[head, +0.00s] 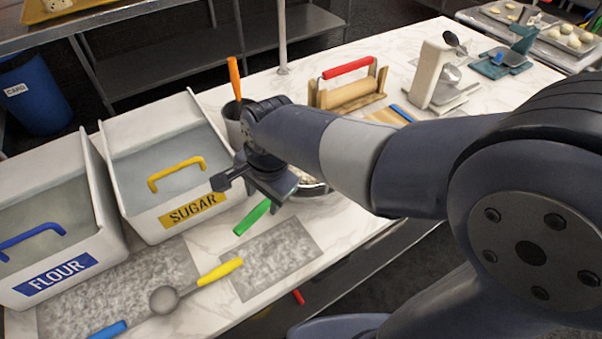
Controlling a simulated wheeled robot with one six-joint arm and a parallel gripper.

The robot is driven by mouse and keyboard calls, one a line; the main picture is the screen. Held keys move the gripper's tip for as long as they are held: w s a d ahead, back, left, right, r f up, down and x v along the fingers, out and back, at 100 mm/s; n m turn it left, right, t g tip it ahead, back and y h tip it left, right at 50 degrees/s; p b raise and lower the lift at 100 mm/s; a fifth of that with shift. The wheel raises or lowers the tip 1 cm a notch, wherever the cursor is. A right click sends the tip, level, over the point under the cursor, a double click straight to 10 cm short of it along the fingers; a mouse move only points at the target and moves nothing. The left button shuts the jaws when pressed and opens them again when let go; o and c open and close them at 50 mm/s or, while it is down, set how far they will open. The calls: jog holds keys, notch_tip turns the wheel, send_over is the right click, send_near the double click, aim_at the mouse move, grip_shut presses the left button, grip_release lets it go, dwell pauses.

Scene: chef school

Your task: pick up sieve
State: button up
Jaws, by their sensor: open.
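I cannot pick out a sieve for certain. A green handle (252,217) lies on the counter just below my gripper, and whatever it joins is hidden behind the gripper. My gripper (245,184) is open, with nothing seen between its fingers, above the counter near the sugar bin's right front corner. A grey round scoop (164,300) with a yellow handle (220,271) lies nearer the front. A round bowl (312,188) with pale contents is mostly hidden behind my arm.
White flour (97,245) and sugar (140,220) bins stand at left. A blue handle (108,330) lies at the front edge. A grey pot (232,112) holding an orange-handled tool, a rolling pin on its stand (347,92) and a white scale-like device (433,75) stand behind my arm.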

aim_at(264, 203)
jog(key=shift+w+a+f+p, duration=0.1)
jog(key=shift+w+f, duration=0.1)
jog(key=shift+f, duration=0.7)
jog(key=shift+w+a+f+p, duration=0.1)
jog(key=shift+w+f+p, duration=0.1)
jog(key=shift+f, duration=0.7)
jog(key=shift+w+f+p, duration=0.1)
jog(key=shift+w+f, duration=0.1)
jog(key=shift+f, duration=0.7)
jog(key=shift+c, duration=0.6)
grip_shut()
